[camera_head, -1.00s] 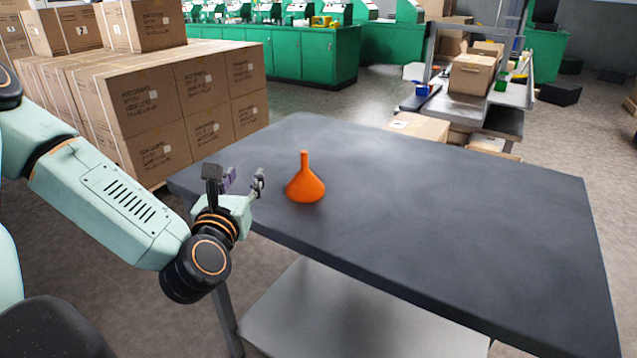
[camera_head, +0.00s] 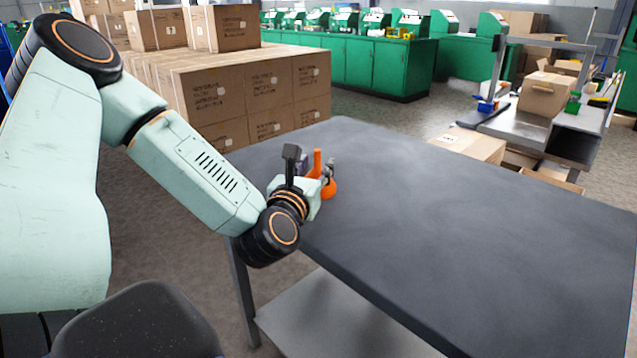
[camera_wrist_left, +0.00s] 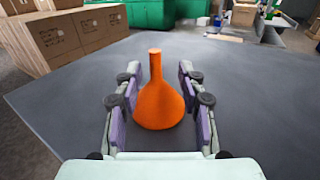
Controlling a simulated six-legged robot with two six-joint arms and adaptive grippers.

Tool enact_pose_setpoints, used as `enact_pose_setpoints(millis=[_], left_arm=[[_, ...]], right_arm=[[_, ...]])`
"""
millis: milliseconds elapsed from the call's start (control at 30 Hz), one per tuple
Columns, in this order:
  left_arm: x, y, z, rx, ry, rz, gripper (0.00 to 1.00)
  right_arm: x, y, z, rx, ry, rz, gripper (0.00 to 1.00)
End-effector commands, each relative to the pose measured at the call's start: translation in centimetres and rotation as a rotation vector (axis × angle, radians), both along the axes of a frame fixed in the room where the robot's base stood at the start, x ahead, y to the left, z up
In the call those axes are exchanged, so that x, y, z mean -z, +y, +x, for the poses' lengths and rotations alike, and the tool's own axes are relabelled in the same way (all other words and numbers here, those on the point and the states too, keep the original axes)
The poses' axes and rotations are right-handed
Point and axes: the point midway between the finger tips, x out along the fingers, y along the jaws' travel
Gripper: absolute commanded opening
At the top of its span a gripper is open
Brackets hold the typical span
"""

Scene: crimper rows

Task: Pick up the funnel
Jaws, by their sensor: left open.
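The orange funnel (camera_wrist_left: 158,103) stands on the dark table, wide end down and spout up. In the left wrist view it sits between the two open fingers of my left gripper (camera_wrist_left: 159,100), with a gap visible on each side. In the head view the funnel (camera_head: 330,188) is partly hidden behind my left gripper (camera_head: 309,170), which is at the table's left end. The purple finger pads are apart. My right gripper is in neither view.
The dark table top (camera_head: 460,230) is otherwise bare, with free room to the right. Stacked cardboard boxes (camera_head: 250,100) stand behind its left end. A green cabinet row (camera_head: 370,65) and a metal bench (camera_head: 560,120) are farther back.

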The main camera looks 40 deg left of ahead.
Motion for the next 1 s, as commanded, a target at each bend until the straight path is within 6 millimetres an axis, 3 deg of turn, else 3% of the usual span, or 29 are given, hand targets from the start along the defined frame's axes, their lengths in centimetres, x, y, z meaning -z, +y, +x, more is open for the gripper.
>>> enact_pose_setpoints(millis=[233,567,1000], left_arm=[[0.3,1.9,2.7,-0.001,-0.001,0.000,0.40],[0.2,2.3,3.2,-0.001,-0.002,-0.004,0.40],[0.2,2.0,3.4,-0.001,-0.001,-0.002,0.03]], right_arm=[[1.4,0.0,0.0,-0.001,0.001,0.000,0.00],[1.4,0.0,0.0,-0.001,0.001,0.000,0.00],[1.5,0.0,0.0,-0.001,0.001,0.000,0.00]])
